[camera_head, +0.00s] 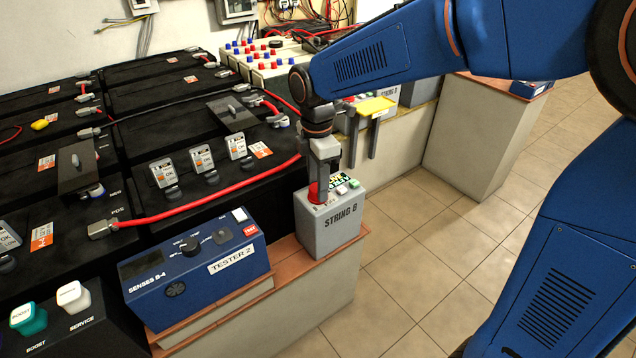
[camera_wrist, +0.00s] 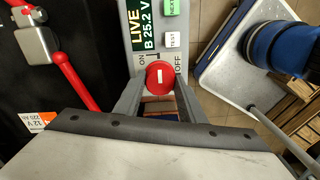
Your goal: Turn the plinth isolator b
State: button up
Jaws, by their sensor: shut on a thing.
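The plinth isolator b is a grey box (camera_head: 335,228) marked STRING B, upright on a brick-topped ledge. Its round red knob (camera_wrist: 160,77) has a short white bar and sits between ON on the left and OFF on the right in the wrist view. I cannot tell which one the bar marks. The display (camera_wrist: 141,28) reads LIVE, B 25.2 V. My gripper (camera_wrist: 160,88) points down and is shut on the red knob, one finger on each side. In the head view my gripper (camera_head: 322,190) partly hides the knob (camera_head: 314,194).
A blue TESTER 2 box (camera_head: 195,268) stands left of the isolator. Black batteries (camera_head: 210,150) with red cables (camera_head: 200,212) fill the left. A yellow plate (camera_head: 376,106) and another grey box (camera_head: 386,112) are behind. Tiled floor (camera_head: 420,240) on the right is open.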

jog(key=shift+m, duration=0.3)
jog(key=m, duration=0.3)
jog(key=shift+m, duration=0.4)
jog(key=m, duration=0.4)
jog(key=shift+m, duration=0.3)
jog(key=m, duration=0.8)
jog(key=shift+m+y, duration=0.3)
jog(key=o, duration=1)
jog(key=shift+o, duration=0.2)
notch_tip(320, 180, up, 17)
jog(key=shift+d+r, duration=0.2)
jog(key=shift+d, duration=0.05)
